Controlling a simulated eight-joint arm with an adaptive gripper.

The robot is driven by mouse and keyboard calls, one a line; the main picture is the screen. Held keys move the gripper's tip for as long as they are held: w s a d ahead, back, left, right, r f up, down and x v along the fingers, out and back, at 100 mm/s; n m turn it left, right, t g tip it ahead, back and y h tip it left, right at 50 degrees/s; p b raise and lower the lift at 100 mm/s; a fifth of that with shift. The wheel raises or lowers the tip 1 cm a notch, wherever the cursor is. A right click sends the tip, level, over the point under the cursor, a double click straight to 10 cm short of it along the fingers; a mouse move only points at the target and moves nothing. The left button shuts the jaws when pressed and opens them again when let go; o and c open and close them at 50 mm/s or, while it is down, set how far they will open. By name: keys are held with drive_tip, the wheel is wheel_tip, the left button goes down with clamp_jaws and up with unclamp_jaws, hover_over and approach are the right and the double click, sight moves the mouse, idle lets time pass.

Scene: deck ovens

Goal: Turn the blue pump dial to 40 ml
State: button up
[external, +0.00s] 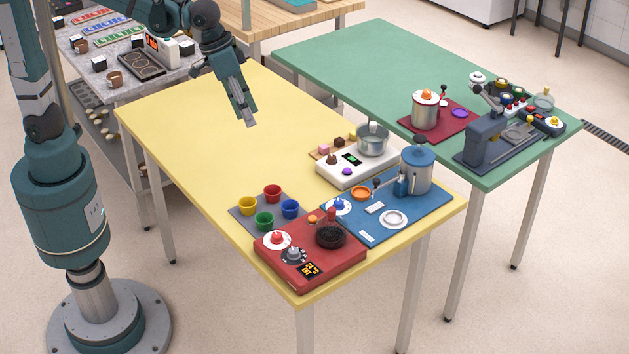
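The blue pump (417,168) stands upright on a blue board (368,233) near the right end of the yellow table. A dial with a blue knob on a white disc (338,206) sits at the left corner of that board. The dial's markings and its setting are too small to read. My gripper (246,121) points down above the back-middle of the yellow table, well to the left of and behind the dial, touching nothing. It looks empty. Its fingers are close together at this angle, and I cannot tell whether they are open or shut.
In front of the dial is a red unit (310,262) with knobs and a display. Several coloured cups stand on a grey mat (243,213) to its left. A white scale (357,167) with a metal pot (373,139) is behind. The left of the yellow table (185,130) is clear.

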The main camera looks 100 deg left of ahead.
drive_tip(key=w+f+n+g+p, duration=0.1)
drive_tip(key=w+f, duration=0.2)
drive_tip(key=w, duration=0.4)
drive_tip(key=w+f+n+g+p, duration=0.1)
drive_tip(key=w+f+p, duration=0.15)
drive_tip(key=w, duration=0.45)
drive_tip(key=n+g+p, duration=0.2)
drive_tip(key=n, duration=0.1)
hover_over(339, 201)
wheel_tip(339, 201, down, 13)
drive_tip(key=shift+f, duration=0.15)
drive_tip(key=shift+f+b, duration=0.3)
drive_tip(key=shift+f, duration=3.6)
drive_tip(key=c, duration=0.9)
